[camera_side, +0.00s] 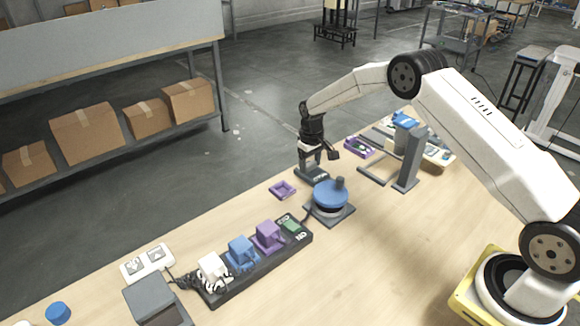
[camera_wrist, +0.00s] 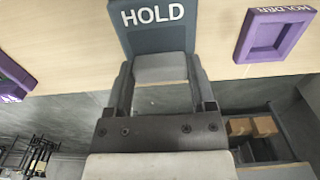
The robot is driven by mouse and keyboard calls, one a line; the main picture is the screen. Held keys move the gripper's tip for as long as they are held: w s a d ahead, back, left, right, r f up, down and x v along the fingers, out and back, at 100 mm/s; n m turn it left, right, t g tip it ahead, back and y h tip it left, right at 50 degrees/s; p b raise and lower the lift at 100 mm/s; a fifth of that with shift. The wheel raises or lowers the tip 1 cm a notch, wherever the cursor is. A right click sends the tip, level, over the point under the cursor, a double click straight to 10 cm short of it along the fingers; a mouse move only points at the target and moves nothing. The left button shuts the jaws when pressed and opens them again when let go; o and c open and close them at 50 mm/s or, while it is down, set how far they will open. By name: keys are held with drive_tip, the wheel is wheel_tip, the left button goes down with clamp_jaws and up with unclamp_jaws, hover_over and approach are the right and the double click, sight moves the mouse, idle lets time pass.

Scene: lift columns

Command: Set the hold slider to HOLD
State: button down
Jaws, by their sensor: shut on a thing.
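The hold slider's dark grey base (camera_wrist: 146,38) shows at the top of the wrist view, with HOLD in white letters. Its light grey sliding block (camera_wrist: 160,68) sits right below the lettering, between my gripper's two fingers. My gripper (camera_side: 314,163) points down at the slider base (camera_side: 312,175) near the table's far edge in the side view. The fingers are shut on the block. The fingers hide most of the block in the side view, and any other marking on the base is hidden or out of frame.
A purple holder frame (camera_side: 282,190) lies left of the slider. A blue round dial (camera_side: 331,194) on a dark base stands close in front. A power strip (camera_side: 262,268) with several plugs lies front left. A purple tray (camera_side: 358,147) and a grey upright (camera_side: 411,160) stand right.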

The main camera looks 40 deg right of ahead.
sight(316, 175)
drive_tip(key=shift+s, duration=1.4)
unclamp_jaws()
drive_tip(key=shift+r, duration=0.15)
wheel_tip(316, 175, up, 8)
drive_tip(key=shift+f, duration=0.2)
